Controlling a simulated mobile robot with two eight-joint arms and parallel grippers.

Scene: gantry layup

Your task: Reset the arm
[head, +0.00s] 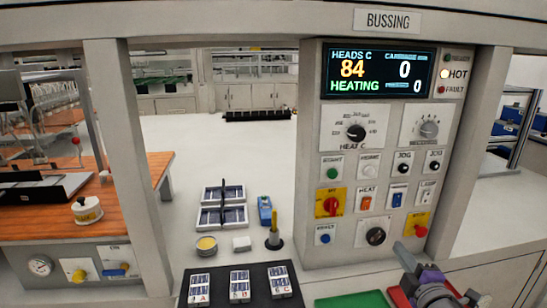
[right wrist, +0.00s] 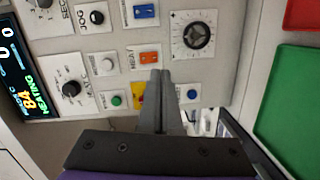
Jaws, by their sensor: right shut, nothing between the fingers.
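My right gripper (head: 402,249) is at the lower right of the head view, in front of the bottom of the control panel (head: 340,255). In the right wrist view, its two fingers (right wrist: 161,76) are together with nothing between them and point toward the panel face. The panel appears turned sideways there. In the head view, the fingertips show just below a red knob on a yellow plate (head: 421,231); I cannot tell whether they touch the panel. My left gripper is not in view.
The display (head: 378,73) reads 84, HEATING, and the HOT lamp (head: 445,74) is lit. A black mat (head: 221,297) with labelled cells lies front centre. A green tray (head: 352,301) lies near my right arm; a red tray (right wrist: 302,14) shows in the wrist view.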

